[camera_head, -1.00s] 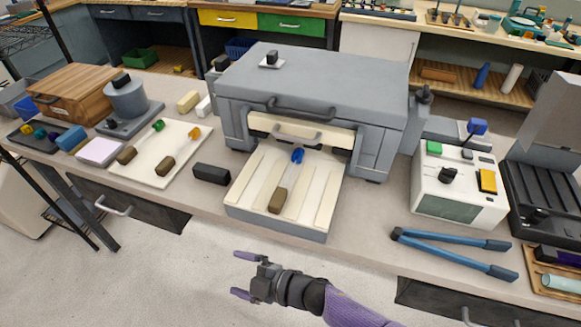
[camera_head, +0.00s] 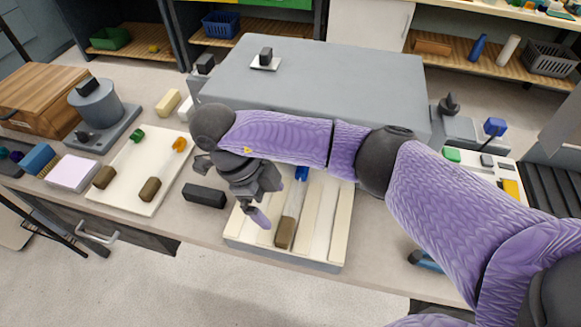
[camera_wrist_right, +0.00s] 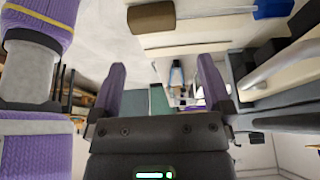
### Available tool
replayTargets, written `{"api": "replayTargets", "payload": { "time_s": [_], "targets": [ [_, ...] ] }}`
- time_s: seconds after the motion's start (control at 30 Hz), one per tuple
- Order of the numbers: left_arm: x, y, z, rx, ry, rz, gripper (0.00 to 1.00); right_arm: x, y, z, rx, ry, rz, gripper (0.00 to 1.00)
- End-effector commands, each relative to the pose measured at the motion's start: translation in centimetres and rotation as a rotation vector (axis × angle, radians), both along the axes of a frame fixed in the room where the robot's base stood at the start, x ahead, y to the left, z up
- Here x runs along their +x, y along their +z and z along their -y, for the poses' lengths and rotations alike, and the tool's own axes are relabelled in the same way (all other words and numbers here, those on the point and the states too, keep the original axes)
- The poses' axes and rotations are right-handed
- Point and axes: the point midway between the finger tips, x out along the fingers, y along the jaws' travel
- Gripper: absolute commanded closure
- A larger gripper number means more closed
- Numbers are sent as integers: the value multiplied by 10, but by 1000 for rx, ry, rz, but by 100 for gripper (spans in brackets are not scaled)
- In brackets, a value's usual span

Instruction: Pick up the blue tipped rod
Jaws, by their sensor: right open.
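The blue tipped rod lies on the cream grooved tray (camera_head: 338,225) in front of the grey machine. Its brown end (camera_head: 285,233) is near the front edge and its blue tip (camera_head: 301,173) is partly hidden by my right arm. In the right wrist view the brown end (camera_wrist_right: 152,18) and blue tip (camera_wrist_right: 272,8) show along the top edge. My right gripper (camera_head: 260,208) is over the left side of the tray, beside the rod. Its purple fingers are open and empty in the right wrist view (camera_wrist_right: 162,72), with the rod outside them. My left gripper is not in view.
A dark block (camera_head: 204,195) sits left of the tray. A cream board (camera_head: 128,178) farther left holds rods with green and orange tips. The grey machine (camera_head: 330,85) stands behind the tray. Blue-handled pliers (camera_head: 425,261) are partly hidden under my right arm.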

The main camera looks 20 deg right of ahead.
Motion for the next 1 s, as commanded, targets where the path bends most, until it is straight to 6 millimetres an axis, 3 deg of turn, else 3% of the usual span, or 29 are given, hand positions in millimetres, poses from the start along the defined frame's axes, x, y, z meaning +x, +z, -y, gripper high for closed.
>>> {"api": "replayTargets", "payload": {
  "time_s": [0.03,0.4,0.67,0.77,1.0],
  "targets": [
    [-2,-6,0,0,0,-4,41,-4,-14,4,1,-1,-7,0],
    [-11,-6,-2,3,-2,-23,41,-20,-71,24,4,-3,-6,0],
    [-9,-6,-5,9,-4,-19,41,-21,-77,26,6,-3,-4,0],
    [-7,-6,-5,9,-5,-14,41,-21,-77,26,6,-3,-4,17],
    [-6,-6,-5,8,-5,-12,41,-21,-77,26,7,-3,-4,68]
  ]
}}
